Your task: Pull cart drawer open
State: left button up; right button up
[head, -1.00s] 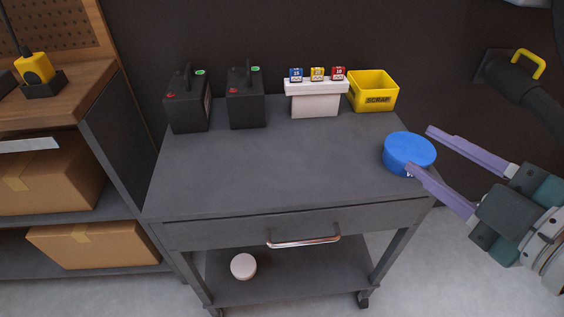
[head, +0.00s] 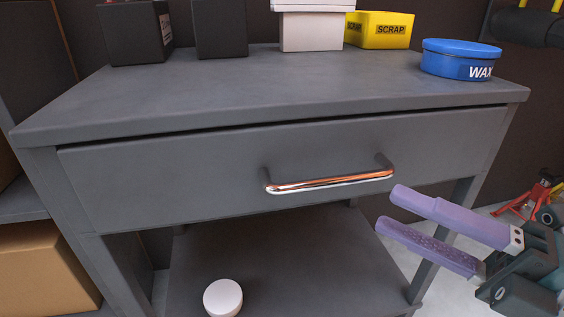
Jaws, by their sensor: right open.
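The grey cart (head: 270,88) fills the middle of the head view. Its drawer (head: 170,180) looks shut, with its front under the cart top. A shiny metal bar handle (head: 330,183) is on the drawer front, right of its middle. My right gripper (head: 386,212) is open and empty, just right of and slightly below the handle's right end. Its purple fingers point left and look apart from the handle. My left gripper is not in view.
A blue wax tin (head: 455,60), a yellow scrap bin (head: 384,30), a white box (head: 311,32) and black batteries (head: 219,28) stand on the cart top. A round white object (head: 222,298) is on the lower shelf. A cardboard box (head: 40,270) sits at left.

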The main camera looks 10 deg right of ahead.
aim_at(337, 185)
jog(key=b+x, duration=0.1)
jog(key=x, duration=0.7)
jog(key=shift+w+a, duration=0.25)
jog(key=shift+w, duration=0.05)
grip_shut()
dwell(1.0)
